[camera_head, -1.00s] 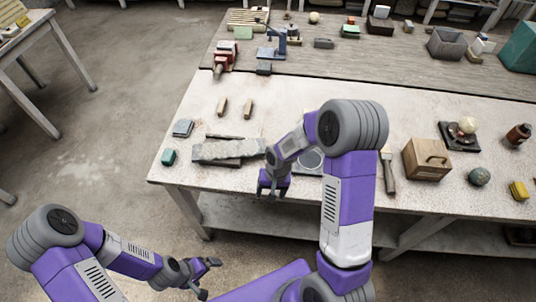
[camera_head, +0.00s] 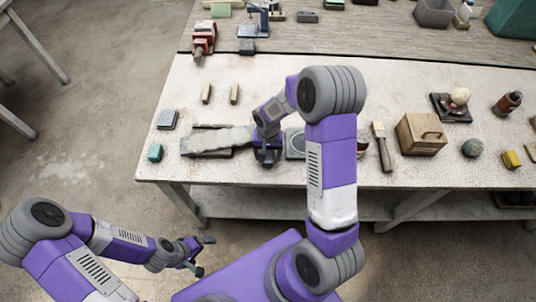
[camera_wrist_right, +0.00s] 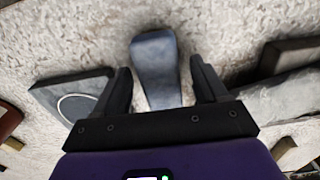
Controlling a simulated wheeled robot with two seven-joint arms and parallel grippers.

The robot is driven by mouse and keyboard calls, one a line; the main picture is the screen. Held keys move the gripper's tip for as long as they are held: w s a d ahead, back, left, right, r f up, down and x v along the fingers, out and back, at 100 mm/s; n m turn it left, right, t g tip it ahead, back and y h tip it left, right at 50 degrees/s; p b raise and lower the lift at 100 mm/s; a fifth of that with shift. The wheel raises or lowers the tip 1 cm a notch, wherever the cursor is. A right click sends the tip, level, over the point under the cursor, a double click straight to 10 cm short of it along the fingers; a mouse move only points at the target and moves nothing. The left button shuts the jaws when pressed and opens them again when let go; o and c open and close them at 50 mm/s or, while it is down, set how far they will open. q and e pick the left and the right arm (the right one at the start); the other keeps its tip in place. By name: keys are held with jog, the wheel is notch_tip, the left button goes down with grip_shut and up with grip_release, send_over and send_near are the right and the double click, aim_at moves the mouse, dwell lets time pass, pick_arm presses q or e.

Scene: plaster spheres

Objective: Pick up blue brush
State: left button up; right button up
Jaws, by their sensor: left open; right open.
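A blue-grey, rounded, elongated thing (camera_wrist_right: 154,62), which looks like the blue brush, lies on the pale table in the right wrist view. Its near end runs under my gripper's palm, so I cannot see all of it. My right gripper (camera_wrist_right: 158,78) is open, with one finger on each side of it and visible gaps between. In the head view my right gripper (camera_head: 267,160) is low at the table's front part, and the blue thing is hidden there. My left gripper (camera_head: 205,256) is open and empty, off the table's front left.
A long pale stone piece (camera_head: 215,140) lies left of my right gripper, and a grey plate with a ring (camera_head: 296,143) lies right of it. Another brush (camera_head: 380,146) and a wooden box (camera_head: 422,134) are further right. The table's front edge is close.

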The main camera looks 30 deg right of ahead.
aim_at(268, 151)
jog(key=shift+f+b, duration=0.25)
jog(key=shift+b, duration=0.05)
dwell(0.5)
dwell(0.3)
jog(key=c, duration=1.1)
jog(key=shift+w+r+p, duration=0.1)
jog(key=shift+r+p, duration=0.35)
jog(key=shift+r, duration=0.1)
notch_tip(268, 151, up, 10)
jog(key=shift+f+p, duration=0.25)
jog(key=shift+p, duration=0.25)
